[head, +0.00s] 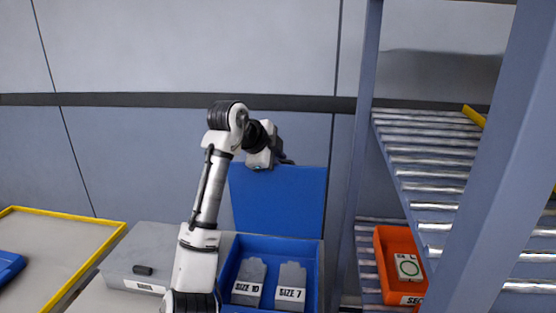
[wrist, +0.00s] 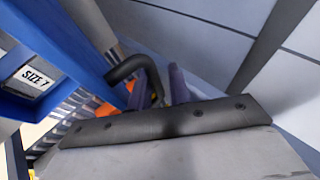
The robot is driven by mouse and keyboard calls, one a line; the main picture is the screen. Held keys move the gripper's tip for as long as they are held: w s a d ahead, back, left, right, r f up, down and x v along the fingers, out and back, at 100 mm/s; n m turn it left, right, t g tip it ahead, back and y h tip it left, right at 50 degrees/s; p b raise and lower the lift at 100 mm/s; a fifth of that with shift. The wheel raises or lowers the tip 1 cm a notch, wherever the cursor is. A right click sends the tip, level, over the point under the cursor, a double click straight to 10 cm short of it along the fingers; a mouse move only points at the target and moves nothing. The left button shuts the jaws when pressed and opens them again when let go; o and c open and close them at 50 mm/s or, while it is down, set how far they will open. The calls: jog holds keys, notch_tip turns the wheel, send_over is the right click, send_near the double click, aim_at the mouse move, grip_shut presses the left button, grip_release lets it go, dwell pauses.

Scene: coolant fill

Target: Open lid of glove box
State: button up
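The glove box (head: 230,275) is a blue open-topped bin at bottom centre in the head view. Its blue lid (head: 285,205) stands upright at the back, so the box is open. Grey gloves labelled SIZE 10 (head: 249,278) and SIZE 7 (head: 291,281) lie inside. My gripper (head: 285,161) is at the lid's top edge, left of its middle; I cannot tell whether they touch. In the wrist view, the blue box wall and lid edge (wrist: 65,45) are at left, and a black curved bar is near my fingers (wrist: 160,90).
A grey case (head: 150,250) with a black handle stands left of the glove box. A yellow-edged tray (head: 70,225) is at far left. A metal rack (head: 420,160) with an orange bin (head: 390,245) stands at right. A wall is close behind the lid.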

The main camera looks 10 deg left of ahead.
jog(key=shift+a+f, duration=0.15)
jog(key=b+v, duration=0.4)
jog(key=v, duration=1)
